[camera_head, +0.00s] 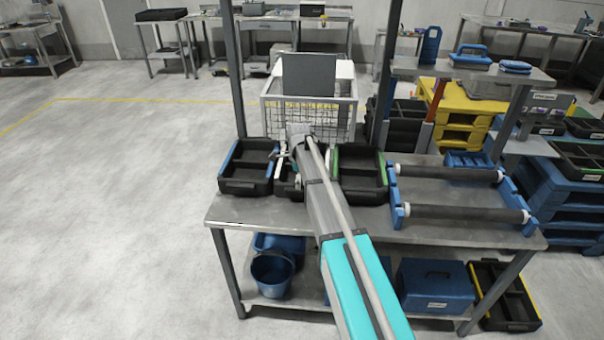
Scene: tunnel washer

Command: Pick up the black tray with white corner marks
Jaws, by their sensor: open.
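Three black trays stand side by side at the back left of the metal workbench (290,220). The middle tray (284,188) shows white at its left edge and is largely covered by my arm. The left tray (245,187) has blue edges and the right tray (362,191) has green edges. My gripper (288,163) is over the middle tray, near its left side and back. It is open. Its fingertips are small here, and I cannot tell whether they touch the tray.
A white wire basket (308,116) stands behind the trays. Dark uprights (237,70) rise at the bench's back. A blue-ended roller stand (455,195) fills the bench's right side. Blue buckets (272,272) and a blue case (435,286) sit on the lower shelf. Open floor lies left.

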